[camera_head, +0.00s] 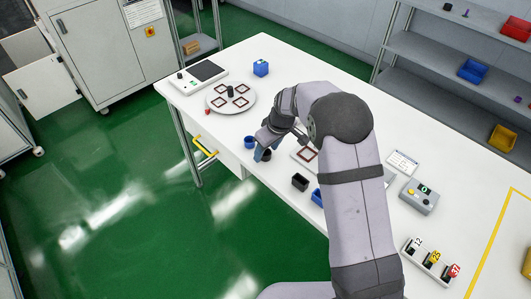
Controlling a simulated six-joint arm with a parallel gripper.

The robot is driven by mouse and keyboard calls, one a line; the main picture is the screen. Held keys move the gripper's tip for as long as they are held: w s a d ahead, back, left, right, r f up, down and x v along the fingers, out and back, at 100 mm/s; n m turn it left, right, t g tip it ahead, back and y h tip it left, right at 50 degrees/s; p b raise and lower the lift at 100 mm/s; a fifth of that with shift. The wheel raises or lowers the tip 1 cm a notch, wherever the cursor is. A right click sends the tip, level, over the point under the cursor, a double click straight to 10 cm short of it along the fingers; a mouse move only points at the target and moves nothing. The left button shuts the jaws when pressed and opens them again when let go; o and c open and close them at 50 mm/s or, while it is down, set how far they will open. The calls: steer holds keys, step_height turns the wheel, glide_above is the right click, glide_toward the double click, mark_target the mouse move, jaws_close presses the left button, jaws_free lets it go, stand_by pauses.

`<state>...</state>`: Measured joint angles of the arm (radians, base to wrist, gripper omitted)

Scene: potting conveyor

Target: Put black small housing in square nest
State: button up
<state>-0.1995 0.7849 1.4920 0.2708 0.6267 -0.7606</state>
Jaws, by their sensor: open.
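A small black square housing (300,181) with an open top stands near the table's front edge, below and right of my gripper. My gripper (263,152) is open and low over the front edge, pointing down. A small dark shape sits by its fingertips; I cannot tell whether it is a separate housing. A white plate with a dark red square nest (306,155) lies right of my gripper, partly hidden by my arm. A round white plate (231,109) farther back bears several dark red square outlines and a dark upright post.
Blue housings stand left of my gripper (249,141) and beside the black one (316,197), the latter partly hidden by my arm. A grey control box (419,197) and numbered holder (431,260) stand at right.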

steer(key=shift+f, duration=0.25)
steer(key=shift+c, duration=0.4)
steer(key=c, duration=1.1)
steer(key=shift+r, duration=0.1)
steer(key=shift+c, duration=0.2)
step_height(320, 180, up, 10)
steer(key=b, duration=0.2)
steer(key=shift+b, duration=0.3)
